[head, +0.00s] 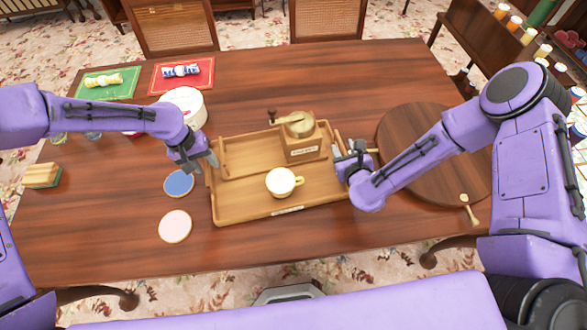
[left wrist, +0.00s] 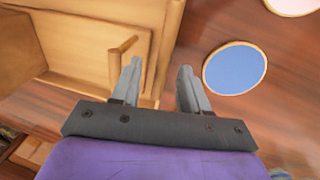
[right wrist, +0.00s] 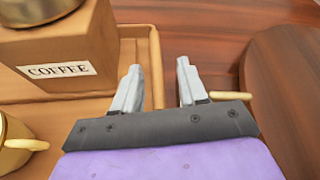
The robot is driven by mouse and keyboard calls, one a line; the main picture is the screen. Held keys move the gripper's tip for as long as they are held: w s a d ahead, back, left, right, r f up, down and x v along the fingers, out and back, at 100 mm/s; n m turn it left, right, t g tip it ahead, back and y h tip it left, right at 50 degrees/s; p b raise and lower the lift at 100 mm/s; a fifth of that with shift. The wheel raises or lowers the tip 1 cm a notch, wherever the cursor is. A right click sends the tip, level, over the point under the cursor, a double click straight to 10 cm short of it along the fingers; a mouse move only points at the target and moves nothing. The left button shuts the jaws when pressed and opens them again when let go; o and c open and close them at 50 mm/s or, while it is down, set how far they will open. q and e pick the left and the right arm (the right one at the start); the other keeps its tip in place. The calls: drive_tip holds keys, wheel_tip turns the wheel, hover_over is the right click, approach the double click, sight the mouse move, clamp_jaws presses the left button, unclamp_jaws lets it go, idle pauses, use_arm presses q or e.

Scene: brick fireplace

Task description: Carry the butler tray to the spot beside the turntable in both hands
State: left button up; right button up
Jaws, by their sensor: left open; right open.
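The wooden butler tray (head: 240,211) lies on the table, carrying a coffee grinder (head: 303,150) and a cream cup (head: 281,182). The turntable (head: 413,128), a round dark wooden board, lies to its right, partly hidden by my right arm. My left gripper (head: 207,163) is open at the tray's left side; in the left wrist view its fingers (left wrist: 158,85) straddle the side wall, near a handle (left wrist: 122,50). My right gripper (head: 345,160) is open at the right side; in the right wrist view the wall (right wrist: 156,65) appears between its fingers (right wrist: 159,82). Contact is unclear.
A blue coaster (head: 179,184) and a pink coaster (head: 174,226) lie left of the tray. A white round box (head: 184,101) stands behind them. Green (head: 107,82) and red (head: 182,76) placemats lie at the back left. A small wooden mallet (head: 469,210) lies by the turntable. The front table strip is clear.

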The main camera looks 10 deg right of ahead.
drive_tip(key=shift+s, duration=0.15)
drive_tip(key=v, duration=1.2)
use_arm(q)
wheel_tip(320, 180, up, 11)
drive_tip(key=a, duration=0.2)
drive_tip(key=shift+s, duration=0.2)
drive_tip(key=shift+a+r, duration=0.1)
